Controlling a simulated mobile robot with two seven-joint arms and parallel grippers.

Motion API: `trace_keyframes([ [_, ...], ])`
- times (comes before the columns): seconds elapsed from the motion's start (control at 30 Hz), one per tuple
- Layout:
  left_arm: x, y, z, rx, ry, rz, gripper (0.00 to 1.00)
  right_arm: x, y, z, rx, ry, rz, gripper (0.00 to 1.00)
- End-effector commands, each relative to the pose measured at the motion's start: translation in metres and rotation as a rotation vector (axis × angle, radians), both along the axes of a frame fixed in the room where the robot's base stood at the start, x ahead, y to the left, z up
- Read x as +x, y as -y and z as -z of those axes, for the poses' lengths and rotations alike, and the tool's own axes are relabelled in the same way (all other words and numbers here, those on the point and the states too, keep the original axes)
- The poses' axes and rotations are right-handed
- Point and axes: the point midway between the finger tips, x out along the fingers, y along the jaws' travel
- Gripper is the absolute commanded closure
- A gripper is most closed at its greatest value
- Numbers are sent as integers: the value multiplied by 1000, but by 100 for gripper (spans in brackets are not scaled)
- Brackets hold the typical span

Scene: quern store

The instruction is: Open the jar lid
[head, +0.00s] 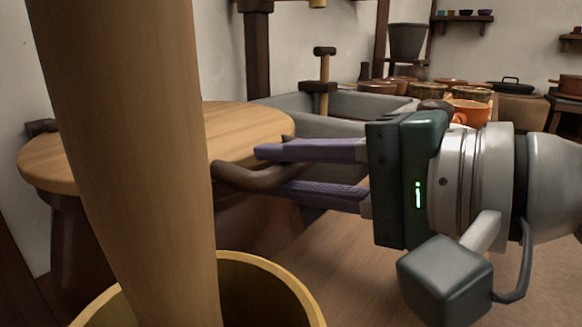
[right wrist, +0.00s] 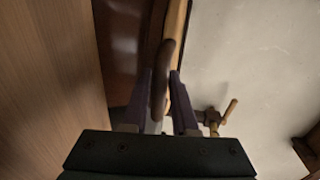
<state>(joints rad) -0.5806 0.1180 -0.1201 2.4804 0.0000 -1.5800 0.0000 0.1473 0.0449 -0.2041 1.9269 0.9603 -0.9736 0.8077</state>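The jar (head: 245,220) is dark brown and wide, with a round light wooden lid (head: 235,125) on top, partly hidden by a thick post in the head view. A dark brown curved handle (head: 240,178) sticks out at its right side. My right gripper (head: 268,170) reaches in from the right, its two purple fingers above and below this handle. In the right wrist view the handle (right wrist: 162,75) lies between the fingertips (right wrist: 161,80). I cannot tell whether both fingers press on it. The lid looks level on the jar. My left gripper is not in view.
A thick wooden post (head: 130,150) stands in a yellow-rimmed tub (head: 270,275) close in front. A grey stone trough (head: 375,105) with a wooden mallet (head: 324,75) lies behind the jar. Several pots and an orange cup (head: 469,112) stand at the back right.

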Motion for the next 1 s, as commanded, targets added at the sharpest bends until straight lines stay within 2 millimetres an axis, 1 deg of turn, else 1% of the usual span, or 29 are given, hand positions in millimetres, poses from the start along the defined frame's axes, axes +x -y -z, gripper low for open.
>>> trace_keyframes([
  [0.03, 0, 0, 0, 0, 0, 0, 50, 0, 0, 0, 0, 0, 0, 80],
  [0.2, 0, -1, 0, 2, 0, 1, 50, 0, 0, 0, 0, 0, 0, 100],
  [1.0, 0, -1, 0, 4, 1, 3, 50, 0, 0, 1, -1, -1, 0, 100],
])
